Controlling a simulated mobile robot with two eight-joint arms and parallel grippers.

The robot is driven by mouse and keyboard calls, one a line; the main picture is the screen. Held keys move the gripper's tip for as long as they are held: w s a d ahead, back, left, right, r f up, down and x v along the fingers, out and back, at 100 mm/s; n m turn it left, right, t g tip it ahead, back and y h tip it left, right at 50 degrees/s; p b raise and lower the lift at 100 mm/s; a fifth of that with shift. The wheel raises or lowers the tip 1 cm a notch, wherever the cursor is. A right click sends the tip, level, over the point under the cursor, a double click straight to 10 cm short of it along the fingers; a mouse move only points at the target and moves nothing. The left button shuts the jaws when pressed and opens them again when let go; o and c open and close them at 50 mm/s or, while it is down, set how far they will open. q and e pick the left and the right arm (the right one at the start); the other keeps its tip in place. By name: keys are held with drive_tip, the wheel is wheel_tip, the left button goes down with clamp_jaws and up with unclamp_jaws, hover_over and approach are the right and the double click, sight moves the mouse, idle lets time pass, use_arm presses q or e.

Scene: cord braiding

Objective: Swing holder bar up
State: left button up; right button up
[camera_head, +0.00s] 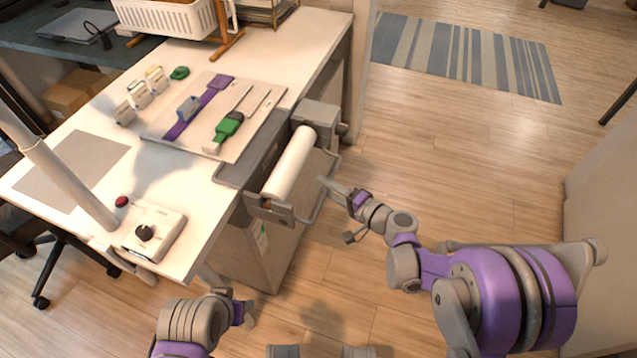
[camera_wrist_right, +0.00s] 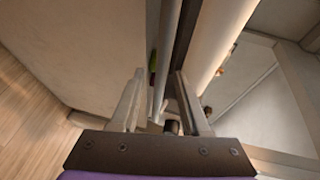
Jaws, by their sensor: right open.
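The holder bar (camera_head: 326,195) is a thin grey bent bar hanging low along the right side of the roll unit at the table's edge. A white roll (camera_head: 290,163) lies beside it, in the unit. My right gripper (camera_head: 324,181) is at the bar's outer side. In the right wrist view its two fingers (camera_wrist_right: 160,85) are apart, and a thin grey rod (camera_wrist_right: 163,65), seemingly the bar, runs between them. I cannot tell whether they touch it. My left gripper (camera_head: 246,313) is low at the bottom, away from the bar; its fingers are too small to read.
The white table (camera_head: 270,50) carries a board (camera_head: 257,127) with purple and green tools, and a small control box (camera_head: 153,232) with a black knob. A grey cabinet (camera_head: 262,250) stands below the roll unit. The wooden floor to the right is clear up to a striped rug (camera_head: 470,55).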

drive_tip(key=x, duration=0.3)
drive_tip(key=shift+w+a, duration=0.1)
drive_tip(key=shift+a, duration=0.05)
clamp_jaws()
